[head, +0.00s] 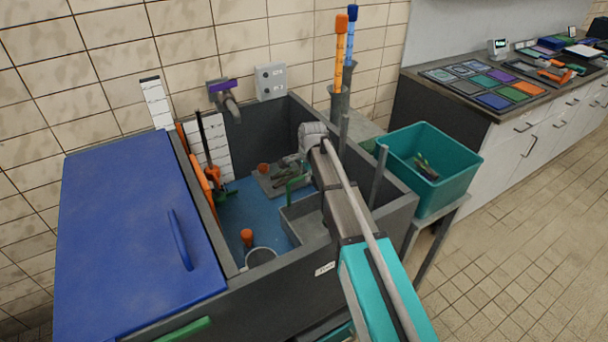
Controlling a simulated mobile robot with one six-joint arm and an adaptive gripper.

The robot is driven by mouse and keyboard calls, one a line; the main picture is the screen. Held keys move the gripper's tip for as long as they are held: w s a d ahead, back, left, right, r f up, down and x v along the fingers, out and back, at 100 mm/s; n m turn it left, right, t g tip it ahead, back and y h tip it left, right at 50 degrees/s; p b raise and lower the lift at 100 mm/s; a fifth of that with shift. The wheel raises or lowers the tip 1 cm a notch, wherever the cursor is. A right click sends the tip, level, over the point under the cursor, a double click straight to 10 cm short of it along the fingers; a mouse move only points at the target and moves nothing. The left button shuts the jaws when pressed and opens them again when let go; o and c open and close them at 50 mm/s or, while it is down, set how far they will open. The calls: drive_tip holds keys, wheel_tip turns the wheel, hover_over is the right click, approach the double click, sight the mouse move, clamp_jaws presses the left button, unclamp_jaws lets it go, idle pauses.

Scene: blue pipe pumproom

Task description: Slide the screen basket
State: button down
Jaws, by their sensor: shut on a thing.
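A grey open-topped box (304,222), which looks like the screen basket, sits low inside the dark grey tank on its blue floor. A green handle (295,184) rises at its far side. My gripper (301,166) reaches down into the tank below my white wrist joint, at the green handle. It appears shut on that handle, though my own arm hides most of the fingers and the basket's right side. I cannot tell how the handle joins the basket.
A blue lid (130,245) covers the tank's left part. Tank walls (388,210) surround the work area. Inside lie a grey plate (272,185), an orange-topped item (247,237) and a round pot (261,257). A teal bin (455,165) stands right; tall orange and blue-topped tools (341,45) stand behind.

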drive_tip(key=shift+s+d, duration=0.2)
drive_tip(key=shift+s, duration=0.05)
drive_tip(key=c, duration=0.6)
unclamp_jaws()
drive_tip(key=shift+w+f, duration=0.1)
drive_tip(key=shift+a, duration=0.1)
drive_tip(key=shift+w, duration=0.1)
